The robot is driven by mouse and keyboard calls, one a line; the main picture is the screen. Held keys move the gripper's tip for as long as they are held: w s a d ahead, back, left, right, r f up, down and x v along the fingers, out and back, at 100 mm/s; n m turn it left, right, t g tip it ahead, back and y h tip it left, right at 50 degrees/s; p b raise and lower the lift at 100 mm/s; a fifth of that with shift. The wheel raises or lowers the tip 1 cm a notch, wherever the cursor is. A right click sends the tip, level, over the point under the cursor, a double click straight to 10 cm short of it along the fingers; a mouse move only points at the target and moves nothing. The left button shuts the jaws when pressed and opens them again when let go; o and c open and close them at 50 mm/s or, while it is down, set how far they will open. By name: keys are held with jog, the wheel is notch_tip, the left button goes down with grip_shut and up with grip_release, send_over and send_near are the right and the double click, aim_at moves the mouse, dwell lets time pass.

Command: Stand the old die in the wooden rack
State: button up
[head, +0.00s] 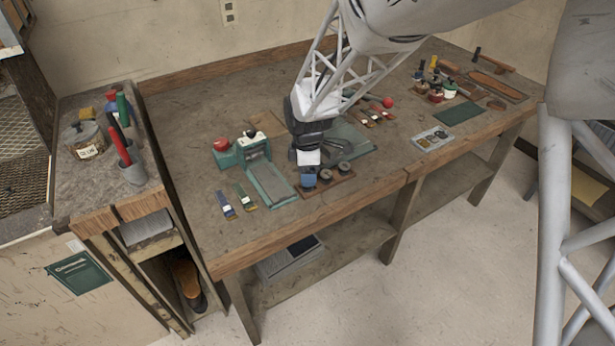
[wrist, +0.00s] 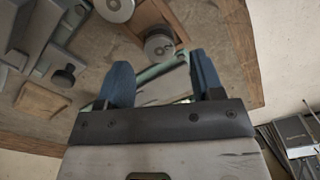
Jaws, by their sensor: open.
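My gripper (head: 308,178) is over the front of the bench, at the left end of the low wooden rack (head: 330,187). Its blue fingers stand apart in the wrist view (wrist: 160,66), with no die clearly held between them. Round grey dies sit on the rack, one near the gripper (head: 325,175) and one farther right (head: 344,167). In the wrist view the wooden rack (wrist: 148,18) and a grey die (wrist: 160,45) lie just beyond the fingertips. I cannot tell which die is the old one. The gripper hides part of the rack's left end.
A green machine with a long bed (head: 268,183) stands just left of my gripper. Two small coloured-handled items (head: 227,205) lie at the front left. A green mat (head: 352,140) lies behind the rack. A grey tray (head: 432,138) is to the right.

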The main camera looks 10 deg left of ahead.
notch_tip(320, 180, up, 9)
dwell(0.4)
dwell(0.8)
jog(key=s+d+r+m, duration=0.3)
jog(key=d, duration=0.4)
jog(key=s+d+r+m+t, duration=0.1)
jog(key=s+d+r+m, duration=0.25)
jog(key=d, duration=0.25)
jog(key=s+d+r+m, duration=0.3)
jog(key=d, duration=0.4)
jog(key=s+d+r+m+t, duration=0.1)
jog(key=s+d+m, duration=1.1)
jog(key=s, duration=0.5)
jog(key=shift+s+d+r+t, duration=0.2)
jog(key=shift+d+t, duration=0.1)
jog(key=shift+d, duration=0.7)
